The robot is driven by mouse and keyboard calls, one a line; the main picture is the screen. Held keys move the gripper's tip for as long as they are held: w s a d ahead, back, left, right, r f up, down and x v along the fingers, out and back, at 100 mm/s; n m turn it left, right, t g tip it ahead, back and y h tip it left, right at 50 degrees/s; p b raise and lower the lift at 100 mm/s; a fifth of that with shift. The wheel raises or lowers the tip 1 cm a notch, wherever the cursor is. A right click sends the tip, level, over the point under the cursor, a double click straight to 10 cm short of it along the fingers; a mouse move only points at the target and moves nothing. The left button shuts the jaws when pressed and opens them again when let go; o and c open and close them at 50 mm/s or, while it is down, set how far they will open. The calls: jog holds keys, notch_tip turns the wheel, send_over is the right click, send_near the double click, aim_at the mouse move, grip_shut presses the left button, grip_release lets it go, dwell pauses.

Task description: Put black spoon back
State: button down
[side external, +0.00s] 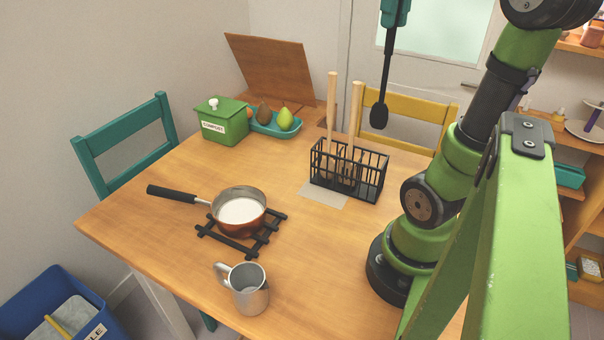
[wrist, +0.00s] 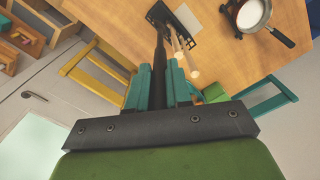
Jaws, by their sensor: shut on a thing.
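The black spoon (side external: 385,75) hangs upright from my gripper (side external: 393,18), bowl end down, at the top of the side external view. My gripper's teal fingers are shut on its upper part, and the spoon also shows between them in the wrist view (wrist: 159,62). The spoon is above and to the right of the black wire utensil holder (side external: 366,182), apart from it. The holder stands on the table with wooden-handled utensils (side external: 333,105) upright in it. In the wrist view the holder (wrist: 161,12) lies beyond the spoon's far end.
A pan (side external: 240,212) of white liquid sits on a black trivet, its handle pointing left. A metal mug (side external: 248,290) stands near the front edge. A green compost box (side external: 222,122) and a teal tray (side external: 262,124) with pears are at the back left. A yellow chair (side external: 420,101) stands behind.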

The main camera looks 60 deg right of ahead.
aim_at(387, 47)
notch_tip(387, 47, down, 18)
jog(key=shift+f, duration=0.15)
dwell(0.3)
jog(key=shift+f, duration=0.1)
jog(key=c, duration=1)
grip_release()
jog(key=shift+c, duration=0.2)
notch_tip(387, 47, up, 12)
jog(key=shift+f, duration=0.1)
jog(key=shift+w+a, duration=0.2)
jog(key=shift+a, duration=0.05)
jog(key=w+a+f+n+t, duration=0.1)
jog(key=w+a+f+t, duration=0.1)
jog(key=a, duration=0.5)
jog(key=w+a+f+n+t+y, duration=0.1)
jog(key=w+a+f+t, duration=0.1)
jog(key=a, duration=0.5)
jog(key=w+a+f+t+y, duration=0.1)
jog(key=w+a+f+t, duration=0.2)
jog(key=a+f, duration=0.3)
jog(key=shift+w+a+n, duration=0.4)
jog(key=shift+w+a, duration=0.05)
jog(key=shift+a, duration=0.45)
